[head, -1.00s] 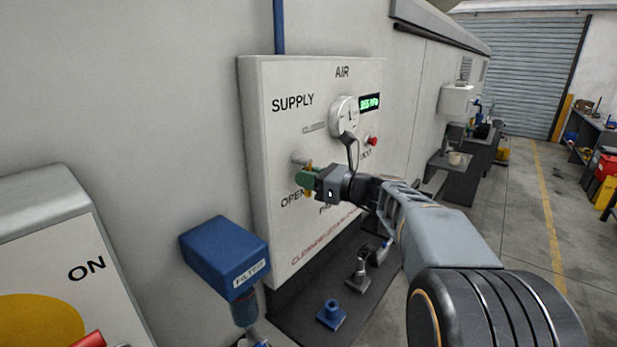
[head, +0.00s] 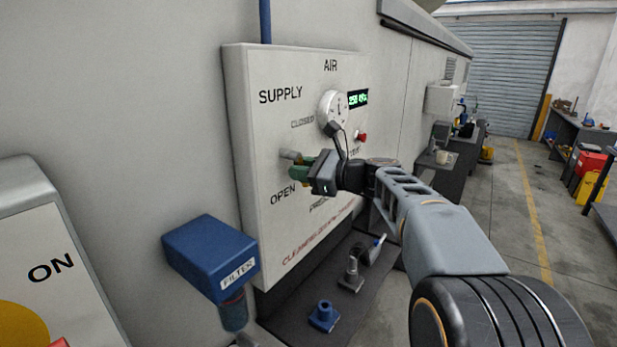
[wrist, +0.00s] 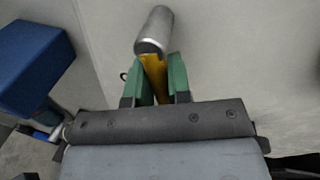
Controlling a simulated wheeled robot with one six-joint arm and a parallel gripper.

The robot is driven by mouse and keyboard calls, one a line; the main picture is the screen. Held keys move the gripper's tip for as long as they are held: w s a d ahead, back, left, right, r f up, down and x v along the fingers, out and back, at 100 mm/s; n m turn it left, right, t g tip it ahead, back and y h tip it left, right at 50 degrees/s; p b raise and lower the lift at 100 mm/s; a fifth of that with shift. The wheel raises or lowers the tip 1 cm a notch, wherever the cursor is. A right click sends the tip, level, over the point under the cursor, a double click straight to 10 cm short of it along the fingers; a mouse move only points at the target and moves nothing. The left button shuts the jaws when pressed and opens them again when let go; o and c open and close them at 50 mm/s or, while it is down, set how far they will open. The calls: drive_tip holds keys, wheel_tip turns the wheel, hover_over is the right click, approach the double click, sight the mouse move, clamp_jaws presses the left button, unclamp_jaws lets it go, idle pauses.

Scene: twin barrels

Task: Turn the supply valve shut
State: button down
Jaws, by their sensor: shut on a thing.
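The supply valve shows as a grey stub (head: 288,154) on the AIR panel (head: 245,120), between the CLOSED label above and the OPEN label below. In the wrist view its silver round body (wrist: 156,28) has a yellow lever (wrist: 154,76) running from it toward me. My gripper (head: 301,171) has green fingers at the valve, just above OPEN. In the wrist view the gripper (wrist: 158,82) is shut on the yellow lever, one finger on each side.
A round gauge (head: 332,108), a green digital display (head: 358,98) and a red button (head: 361,137) are on the panel near my wrist. A blue filter box (head: 205,255) stands out at lower left. Below are a blue fitting (head: 323,316) and a grey fitting (head: 351,275). Open floor lies right.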

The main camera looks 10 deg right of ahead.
drive_tip(key=n, duration=0.1)
drive_tip(key=n+b, duration=0.2)
drive_tip(key=shift+w+d+r+h, duration=0.2)
drive_tip(key=shift+w+d+h, duration=0.15)
drive_tip(key=shift+d+h, duration=0.05)
drive_tip(key=n, duration=0.1)
drive_tip(key=n+b, duration=0.1)
drive_tip(key=r+n+b, duration=0.1)
drive_tip(key=shift+w+d+h, duration=0.25)
drive_tip(key=shift+h, duration=0.15)
drive_tip(key=n+b, duration=0.1)
drive_tip(key=n, duration=0.1)
drive_tip(key=r+n+h+b, duration=0.1)
drive_tip(key=shift+w+d+n+t, duration=0.15)
drive_tip(key=shift+d+n+t, duration=0.05)
drive_tip(key=shift+n+t, duration=0.2)
drive_tip(key=shift+r+n+b, duration=0.4)
drive_tip(key=shift+n+b, duration=0.15)
drive_tip(key=shift+n, duration=0.35)
drive_tip(key=shift+r+t+h, duration=0.15)
drive_tip(key=shift+t+h, duration=0.15)
drive_tip(key=c, duration=1.1)
unclamp_jaws()
drive_tip(key=shift+d, duration=0.1)
drive_tip(key=b+v, duration=0.2)
drive_tip(key=v, duration=1.1)
drive_tip(key=shift+s+d+r, duration=0.1)
drive_tip(key=shift+s+d, duration=0.15)
